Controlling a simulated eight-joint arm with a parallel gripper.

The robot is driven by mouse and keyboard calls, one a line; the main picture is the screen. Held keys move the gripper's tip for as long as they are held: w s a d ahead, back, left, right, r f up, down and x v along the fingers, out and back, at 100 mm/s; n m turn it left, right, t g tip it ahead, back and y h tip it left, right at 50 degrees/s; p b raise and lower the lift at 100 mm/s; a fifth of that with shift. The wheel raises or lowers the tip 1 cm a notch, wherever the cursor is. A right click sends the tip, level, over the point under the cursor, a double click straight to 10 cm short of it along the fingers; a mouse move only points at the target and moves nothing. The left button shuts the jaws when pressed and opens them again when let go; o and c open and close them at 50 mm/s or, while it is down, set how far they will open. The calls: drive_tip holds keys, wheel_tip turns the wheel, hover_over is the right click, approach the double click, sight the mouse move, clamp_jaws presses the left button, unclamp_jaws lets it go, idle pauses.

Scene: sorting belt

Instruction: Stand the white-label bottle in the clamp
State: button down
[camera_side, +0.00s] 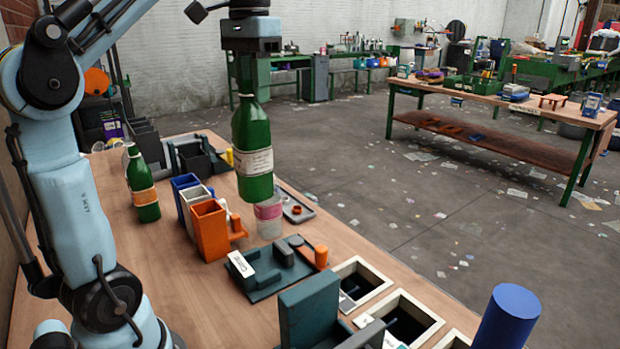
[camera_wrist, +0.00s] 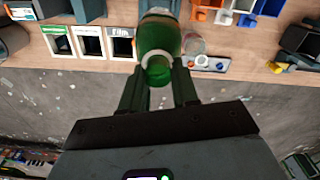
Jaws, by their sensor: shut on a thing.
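The white-label bottle (camera_side: 253,148) is green glass with a cream-white label. It hangs upright in my gripper (camera_side: 246,72), which is shut on its neck, above the table (camera_side: 190,290). In the wrist view the bottle (camera_wrist: 159,38) shows mouth-end first between the two fingers (camera_wrist: 160,82). A dark fixture with raised blocks and a small white tag, which looks like the clamp (camera_side: 272,268), stands on the table below and slightly right of the bottle in the side view. Nothing stands between its blocks.
A second green bottle with an orange label (camera_side: 145,186) stands at the left. Blue, white and orange bins (camera_side: 209,232) stand near the middle. A clear jar with a pink label (camera_side: 269,217) appears just below the held bottle. Square openings (camera_side: 400,318) and a blue cylinder (camera_side: 507,318) are at the front right.

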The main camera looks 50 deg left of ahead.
drive_tip(key=shift+f, duration=9.2)
drive_tip(key=c, duration=0.8)
unclamp_jaws()
drive_tip(key=shift+r, duration=0.1)
